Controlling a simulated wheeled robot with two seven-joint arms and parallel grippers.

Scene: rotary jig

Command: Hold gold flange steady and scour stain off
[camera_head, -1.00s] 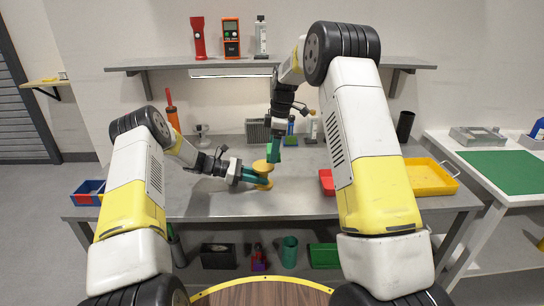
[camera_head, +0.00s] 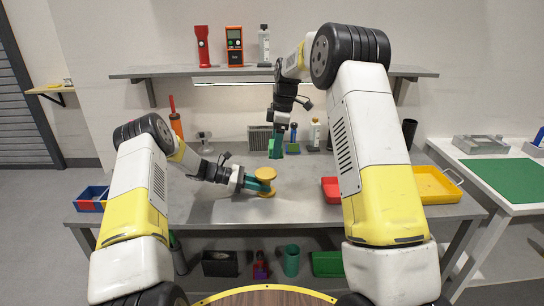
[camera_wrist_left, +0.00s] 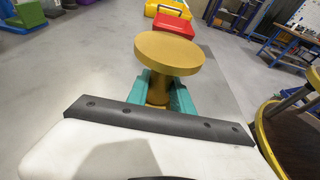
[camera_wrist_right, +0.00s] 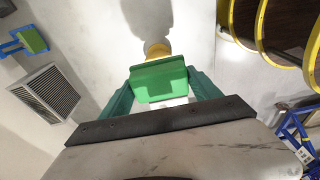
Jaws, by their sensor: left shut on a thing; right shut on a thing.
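The gold flange (camera_head: 266,174) is a spool shape with a wide round top. It stands upright on the grey workbench (camera_head: 225,210). My left gripper (camera_head: 256,184) is shut around its narrow stem, below the top disc (camera_wrist_left: 169,53). No stain shows on the top in the left wrist view. My right gripper (camera_head: 277,151) is shut on a green scouring block (camera_wrist_right: 158,80), held above and behind the flange with a gap between them. In the right wrist view the block covers most of the flange (camera_wrist_right: 157,50).
A red tray (camera_head: 330,192) and a yellow tray (camera_head: 432,182) lie to the right. A blue and red bin (camera_head: 90,199) sits at the left edge. A grey grille (camera_head: 260,138) and bottles stand at the back. The bench front is clear.

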